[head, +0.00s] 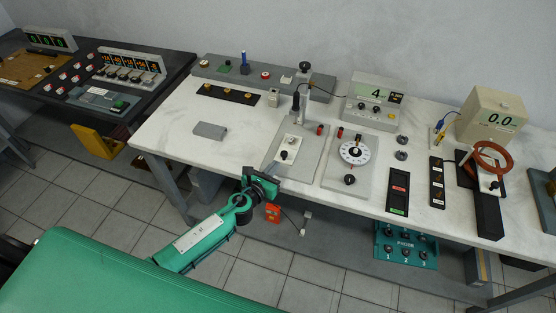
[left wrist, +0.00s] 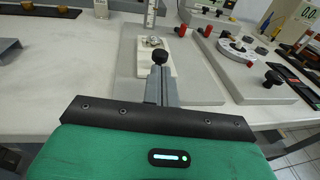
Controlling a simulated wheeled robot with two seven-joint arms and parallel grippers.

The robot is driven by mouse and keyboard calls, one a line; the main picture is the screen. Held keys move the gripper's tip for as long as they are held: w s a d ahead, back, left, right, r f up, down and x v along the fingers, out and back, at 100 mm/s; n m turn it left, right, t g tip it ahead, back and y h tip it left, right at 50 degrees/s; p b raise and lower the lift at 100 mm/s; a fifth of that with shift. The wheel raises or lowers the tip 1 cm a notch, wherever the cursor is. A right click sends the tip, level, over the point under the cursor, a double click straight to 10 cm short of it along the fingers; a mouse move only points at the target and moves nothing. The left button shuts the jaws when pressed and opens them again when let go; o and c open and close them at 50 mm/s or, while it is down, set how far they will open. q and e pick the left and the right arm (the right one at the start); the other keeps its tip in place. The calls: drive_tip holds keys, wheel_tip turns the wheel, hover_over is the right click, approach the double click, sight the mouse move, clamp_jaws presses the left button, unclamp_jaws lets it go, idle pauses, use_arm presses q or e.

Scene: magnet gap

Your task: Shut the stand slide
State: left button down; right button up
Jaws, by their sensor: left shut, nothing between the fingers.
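The stand has a grey base plate (head: 311,154) on the white table. A white slide (head: 296,144) with a black knob (head: 284,155) at its near end lies on that plate, and an upright post (head: 304,97) rises behind it. In the left wrist view the slide (left wrist: 170,66) and its black knob (left wrist: 159,57) are straight ahead, with a silver screw behind the knob. My left gripper (head: 277,171) is shut and empty at the table's front edge, just short of the knob. Its fingertips (left wrist: 161,80) cover part of the slide's near end; I cannot tell whether they touch the knob. My right gripper is out of view.
A second plate with a white dial (head: 355,152) stands just right of the stand. A grey block (head: 210,131) lies to the left. A meter reading 4 (head: 375,96) stands behind. The table is bare between the grey block and the stand.

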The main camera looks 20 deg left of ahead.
sight(282, 153)
use_arm(q)
drive_tip(key=shift+x, duration=1.2)
drive_tip(key=shift+w, duration=0.35)
drive_tip(key=shift+w+d, duration=0.1)
drive_tip(key=shift+w, duration=0.1)
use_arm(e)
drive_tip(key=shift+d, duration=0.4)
use_arm(q)
drive_tip(key=shift+w+b, duration=0.4)
drive_tip(key=shift+w, duration=1.6)
drive_tip(key=shift+r, duration=0.15)
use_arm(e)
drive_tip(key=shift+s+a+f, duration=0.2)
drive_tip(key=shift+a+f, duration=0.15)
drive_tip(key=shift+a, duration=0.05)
use_arm(q)
drive_tip(key=shift+r, duration=0.1)
